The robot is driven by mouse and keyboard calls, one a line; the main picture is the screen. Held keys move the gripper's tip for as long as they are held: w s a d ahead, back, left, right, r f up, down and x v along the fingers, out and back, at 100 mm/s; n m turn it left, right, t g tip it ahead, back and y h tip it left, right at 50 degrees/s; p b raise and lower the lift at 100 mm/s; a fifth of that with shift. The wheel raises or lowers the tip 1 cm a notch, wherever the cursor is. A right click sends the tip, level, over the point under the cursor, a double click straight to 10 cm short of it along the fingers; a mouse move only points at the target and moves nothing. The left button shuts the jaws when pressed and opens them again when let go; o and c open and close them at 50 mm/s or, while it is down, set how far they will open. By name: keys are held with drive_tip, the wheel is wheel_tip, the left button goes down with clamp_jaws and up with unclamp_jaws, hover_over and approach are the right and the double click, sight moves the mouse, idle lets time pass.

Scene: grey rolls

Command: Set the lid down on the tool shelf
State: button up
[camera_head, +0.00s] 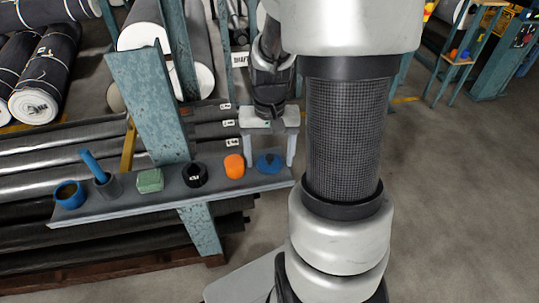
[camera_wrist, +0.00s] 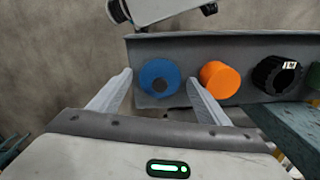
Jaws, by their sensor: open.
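The lid (camera_head: 270,163), a blue disc, lies at the right end of the grey tool shelf (camera_head: 130,202). In the wrist view the blue lid (camera_wrist: 153,70) has a dark round spot, perhaps its knob, and sits near the end of the shelf (camera_wrist: 228,48). My gripper (camera_head: 269,160) is open above that end of the shelf. In the wrist view my gripper (camera_wrist: 159,77) has one finger on each side of the lid, with gaps between, and nothing is gripped. Contact between lid and shelf looks likely, but its underside is hidden.
An orange cylinder (camera_head: 234,166) stands close beside the lid. A teal post (camera_head: 150,100) rises behind the shelf.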

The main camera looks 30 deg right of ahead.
sight(270, 156)
wheel_tip(270, 156, up, 12)
drive_tip(key=p, duration=0.3)
drive_tip(key=shift+r, duration=0.15)
